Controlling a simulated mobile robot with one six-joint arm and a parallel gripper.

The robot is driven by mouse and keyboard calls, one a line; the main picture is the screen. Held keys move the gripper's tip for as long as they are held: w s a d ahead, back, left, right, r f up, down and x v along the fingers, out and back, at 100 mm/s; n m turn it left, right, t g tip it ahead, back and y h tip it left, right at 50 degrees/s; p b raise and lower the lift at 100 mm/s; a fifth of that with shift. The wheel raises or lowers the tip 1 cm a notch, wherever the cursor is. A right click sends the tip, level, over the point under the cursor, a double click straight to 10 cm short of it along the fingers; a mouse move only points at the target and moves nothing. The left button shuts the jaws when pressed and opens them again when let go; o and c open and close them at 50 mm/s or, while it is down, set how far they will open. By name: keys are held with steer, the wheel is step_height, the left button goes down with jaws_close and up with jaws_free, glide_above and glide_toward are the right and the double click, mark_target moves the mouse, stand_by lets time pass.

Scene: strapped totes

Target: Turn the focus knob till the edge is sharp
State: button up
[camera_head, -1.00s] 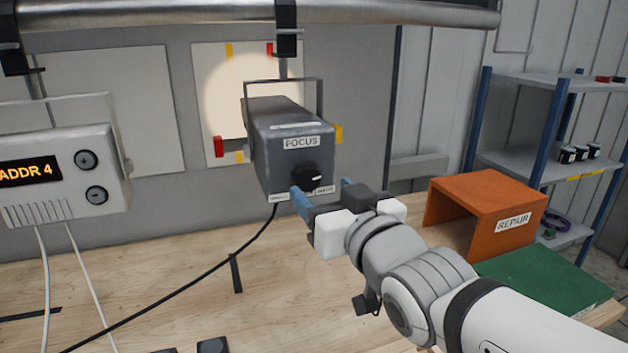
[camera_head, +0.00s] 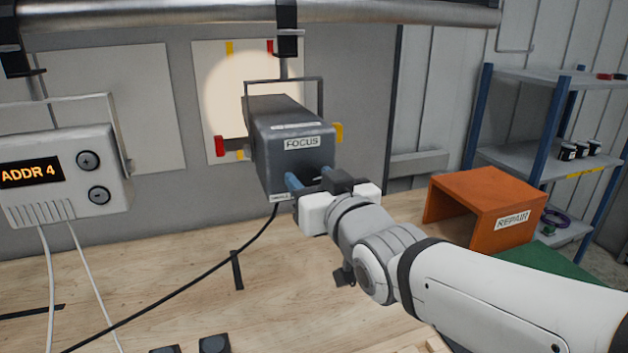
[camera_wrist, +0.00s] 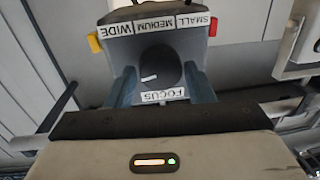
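The dark grey lamp (camera_head: 290,130) hangs from the overhead bar, with a FOCUS label on its face. Its black focus knob (camera_wrist: 160,68) shows a white mark in the wrist view; my gripper hides it in the head view. My gripper (camera_head: 311,177) is at the lamp's face. In the wrist view its two blue fingers (camera_wrist: 160,80) stand either side of the knob, apart, with narrow gaps that look clear of it. The pale round light spot (camera_head: 232,85) falls on the white board (camera_head: 199,60) behind; its visible left edge looks soft.
A grey ADDR 4 unit (camera_head: 65,175) hangs at left. An orange REPAIR box (camera_head: 480,200) stands on the bench at right, near a shelf rack (camera_head: 530,155). A black cable (camera_head: 190,285) crosses the bench. Red and yellow tabs surround the light spot.

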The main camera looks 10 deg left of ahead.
steer(key=c, duration=0.6)
steer(key=m+b, duration=0.1)
steer(key=b, duration=0.2)
steer(key=shift+f+m, duration=0.35)
steer(key=shift+m, duration=0.05)
steer(key=shift+m+b, duration=0.8)
steer(key=shift+b, duration=0.25)
steer(key=shift+r+m, duration=0.25)
steer(key=shift+m, duration=0.15)
steer(key=o, duration=1)
